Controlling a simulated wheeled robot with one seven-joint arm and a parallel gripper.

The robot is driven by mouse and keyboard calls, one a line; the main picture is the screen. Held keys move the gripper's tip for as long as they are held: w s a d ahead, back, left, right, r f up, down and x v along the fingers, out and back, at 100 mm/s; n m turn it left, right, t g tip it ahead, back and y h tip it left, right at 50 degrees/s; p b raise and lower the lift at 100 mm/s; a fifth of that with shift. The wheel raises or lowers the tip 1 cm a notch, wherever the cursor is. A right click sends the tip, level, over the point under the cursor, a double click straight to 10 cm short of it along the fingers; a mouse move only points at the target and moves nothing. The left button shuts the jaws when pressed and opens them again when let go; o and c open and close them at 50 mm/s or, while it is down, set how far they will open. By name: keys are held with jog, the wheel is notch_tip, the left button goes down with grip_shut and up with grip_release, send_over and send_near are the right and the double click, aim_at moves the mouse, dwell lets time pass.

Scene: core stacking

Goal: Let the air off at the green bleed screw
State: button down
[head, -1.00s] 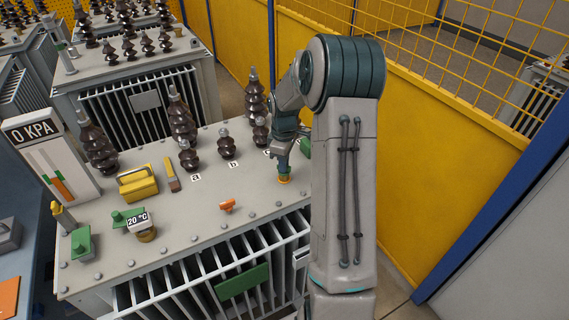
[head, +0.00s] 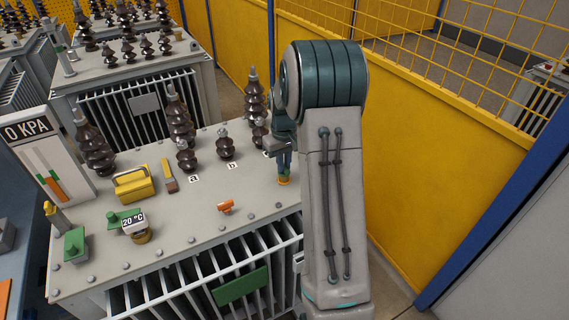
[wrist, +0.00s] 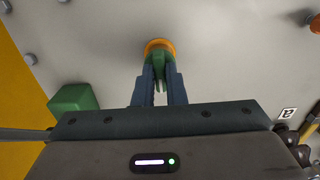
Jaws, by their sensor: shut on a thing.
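The green bleed screw (wrist: 160,60) stands on a round brass-orange base on the grey transformer lid (head: 190,220). In the wrist view, my gripper (wrist: 160,82) has its two blue-grey fingers on either side of the green screw, closed on it. In the head view, my gripper (head: 284,168) points down at the brass base (head: 284,181) near the lid's right side, and the screw is mostly covered by the fingers. The pressure display (head: 44,150) at the left reads 0 KPA, with a green and an orange bar.
Brown insulators (head: 182,115) stand along the lid's back. A green block (wrist: 73,97) is beside my gripper. A yellow fence (head: 430,190) runs along the right.

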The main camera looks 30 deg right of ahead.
dwell(0.4)
jog(key=c, duration=1.5)
grip_release()
jog(key=shift+r, duration=0.15)
notch_tip(320, 180, up, 14)
jog(key=shift+f+b, duration=0.2)
jog(key=shift+b, duration=0.15)
